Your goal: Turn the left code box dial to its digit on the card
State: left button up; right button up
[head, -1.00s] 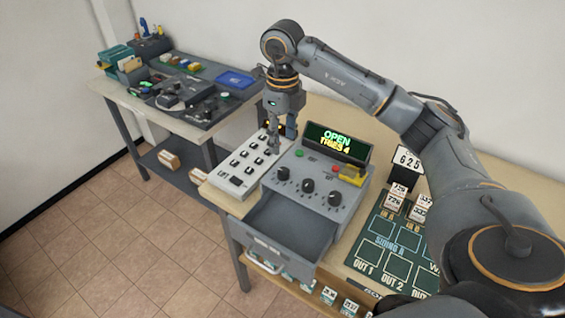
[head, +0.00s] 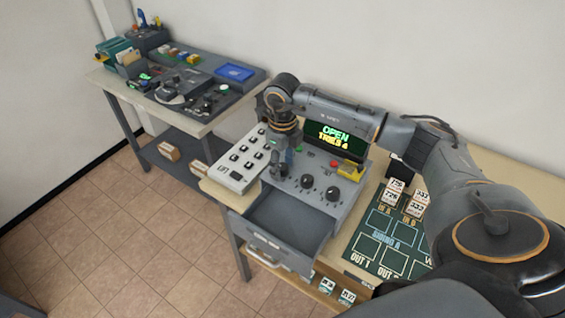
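The grey code box (head: 345,202) stands on the near table with its drawer (head: 290,222) pulled out and empty. Its screen (head: 334,138) reads "OPEN" and "TRIES 4". The middle dial (head: 307,181) and right dial (head: 332,193) are in plain sight. My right gripper (head: 284,168) points down over the left dial and mostly hides it. I cannot tell whether its fingers touch or grip the dial. The number card behind the box is nearly all hidden by my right arm. My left gripper is not in view.
A white button panel (head: 236,172) stands left of the box. A yellow part (head: 351,170) and a red button sit on the box's right. A green mat (head: 388,242) with small number cards lies to the right. Another table (head: 160,112) with tools stands behind left.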

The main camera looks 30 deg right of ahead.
grip_shut()
jog(key=n+b, duration=0.3)
jog(key=shift+f, duration=0.2)
jog(key=n+b, duration=0.2)
jog(key=n, duration=0.1)
jog(key=shift+b, duration=0.3)
jog(key=n+b, duration=0.2)
jog(key=n, duration=0.1)
jog(key=shift+n, duration=0.3)
jog(key=n+b, duration=0.3)
jog(key=n, duration=0.1)
jog(key=shift+n, duration=0.3)
jog(key=n+b, duration=0.1)
jog(key=n, duration=0.3)
jog(key=shift+b, duration=0.4)
jog(key=n+b, duration=0.1)
jog(key=n, duration=0.4)
jog(key=n+b, duration=0.1)
jog(key=n, duration=0.3)
pick_arm(q)
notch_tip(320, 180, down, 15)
jog(key=b, duration=0.1)
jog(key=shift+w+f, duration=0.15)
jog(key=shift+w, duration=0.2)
pick_arm(e)
jog(key=shift+a+n, duration=0.1)
jog(key=shift+n, duration=2.2)
jog(key=shift+s, duration=0.1)
